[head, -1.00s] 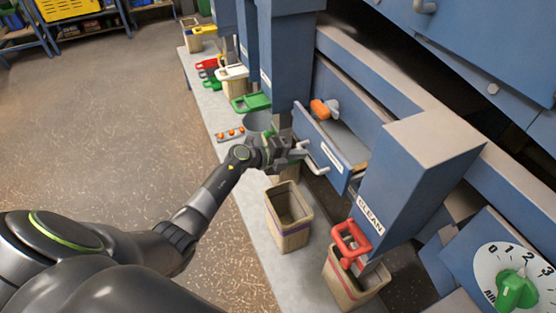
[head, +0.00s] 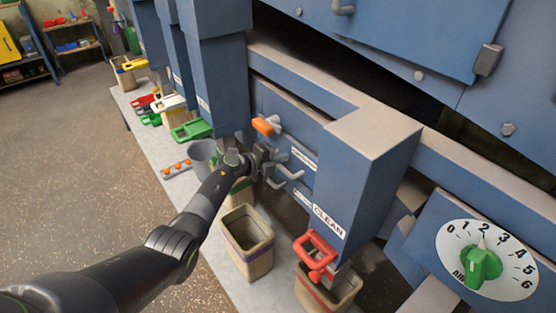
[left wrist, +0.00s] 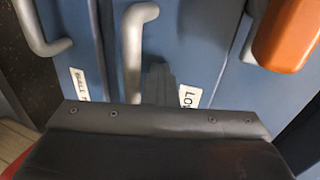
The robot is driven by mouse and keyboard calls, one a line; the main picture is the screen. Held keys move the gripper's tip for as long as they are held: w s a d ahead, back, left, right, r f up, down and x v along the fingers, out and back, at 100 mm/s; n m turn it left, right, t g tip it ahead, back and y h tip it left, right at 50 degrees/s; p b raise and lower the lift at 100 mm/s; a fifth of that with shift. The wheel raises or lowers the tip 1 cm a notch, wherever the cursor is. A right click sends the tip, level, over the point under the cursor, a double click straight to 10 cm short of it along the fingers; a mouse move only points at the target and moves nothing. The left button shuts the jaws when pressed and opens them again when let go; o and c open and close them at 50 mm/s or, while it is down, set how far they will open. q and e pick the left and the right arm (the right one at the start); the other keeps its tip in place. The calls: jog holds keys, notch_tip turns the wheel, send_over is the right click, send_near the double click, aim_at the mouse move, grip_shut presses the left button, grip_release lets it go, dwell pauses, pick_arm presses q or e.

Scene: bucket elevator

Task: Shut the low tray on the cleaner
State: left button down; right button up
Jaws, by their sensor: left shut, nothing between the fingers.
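The low tray's blue front (head: 306,160), with a white label, sits in the cleaner's side and looks level with the panel around it; no tray interior shows. In the left wrist view a label starting "LO" (left wrist: 189,96) is beside a grey bar handle (left wrist: 133,50). My left gripper (head: 272,161) is shut and empty, at the tray front beside the handles. In the left wrist view its dark tip (left wrist: 158,84) is close to the front, right of that handle; I cannot tell whether it touches. My right gripper is not in view.
A second handle (head: 289,174) is just below. An orange knob (head: 265,125) is above my gripper. The CLEAN spout (head: 350,190) with a red handle (head: 316,254) stands to the right. Bins, such as the tan one (head: 247,243), line the ledge below.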

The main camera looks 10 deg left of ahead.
pick_arm(q)
jog(key=shift+w+d+r, duration=0.15)
jog(key=shift+r, duration=0.25)
jog(key=shift+s+a+r+p, duration=0.15)
jog(key=shift+s+a+p, duration=0.25)
jog(key=shift+p, duration=0.2)
jog(key=p+v, duration=0.2)
jog(key=v, duration=1.4)
jog(key=shift+s+f, duration=0.3)
jog(key=shift+s, duration=0.05)
jog(key=shift+a, duration=0.15)
